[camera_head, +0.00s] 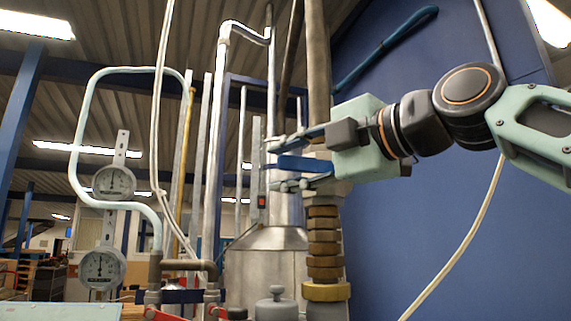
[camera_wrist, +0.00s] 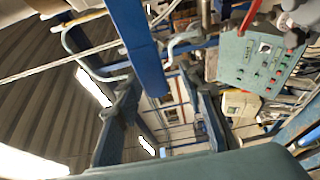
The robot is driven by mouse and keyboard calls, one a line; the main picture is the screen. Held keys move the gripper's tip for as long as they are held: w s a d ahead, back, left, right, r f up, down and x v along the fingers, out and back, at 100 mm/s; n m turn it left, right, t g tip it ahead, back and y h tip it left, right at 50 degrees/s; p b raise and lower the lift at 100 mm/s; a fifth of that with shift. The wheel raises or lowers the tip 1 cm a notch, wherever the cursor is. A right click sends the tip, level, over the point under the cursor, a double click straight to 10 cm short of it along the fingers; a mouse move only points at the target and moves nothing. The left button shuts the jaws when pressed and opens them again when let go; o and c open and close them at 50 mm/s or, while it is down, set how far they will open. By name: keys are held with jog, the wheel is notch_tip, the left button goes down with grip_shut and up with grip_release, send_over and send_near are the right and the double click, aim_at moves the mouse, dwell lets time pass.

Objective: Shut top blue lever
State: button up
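A long blue lever (camera_head: 388,46) slants up to the right at the top of the head view, beside the upright brown pipe. It looks clear of my gripper. A second, shorter blue bar (camera_head: 300,163) lies lower, between the fingers of my gripper (camera_head: 290,160). My gripper points left, in front of the pipe, with its fingers apart above and below this bar. I cannot tell whether either finger touches it. In the wrist view a broad blue bar (camera_wrist: 138,45) comes down from the top edge; I cannot tell which bar it is.
Two round gauges (camera_head: 114,182) hang at the left beside a bent pale pipe (camera_head: 76,150). A metal vessel (camera_head: 265,262) and stacked brass fittings (camera_head: 324,245) stand below my gripper. A blue panel (camera_head: 450,230) fills the right. A green control box (camera_wrist: 260,60) shows in the wrist view.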

jog(key=v, duration=1.2)
jog(key=shift+a+f, duration=0.1)
jog(key=shift+f, duration=0.05)
jog(key=w+a+f+m+g+h+p, duration=0.1)
jog(key=a+f+m+h, duration=0.15)
jog(key=f+m, duration=0.65)
jog(key=w+a+f+m+g+h+p, duration=0.15)
jog(key=f+m+h, duration=0.25)
jog(key=f, duration=1.1)
jog(key=s+d+f+m+g+h, duration=0.1)
jog(key=f+m, duration=0.3)
jog(key=f, duration=0.5)
jog(key=s+d+f+m+g+h+p, duration=0.1)
jog(key=s+d+f+m+g+h, duration=0.1)
jog(key=f, duration=0.8)
jog(key=s+d+f+m+g+h, duration=0.2)
jog(key=s+d+f+m, duration=0.2)
jog(key=f+m, duration=0.3)
notch_tip(320, 180, down, 2)
jog(key=shift+s+f+p, duration=0.15)
jog(key=shift+s+p, duration=0.15)
jog(key=shift+p, duration=0.05)
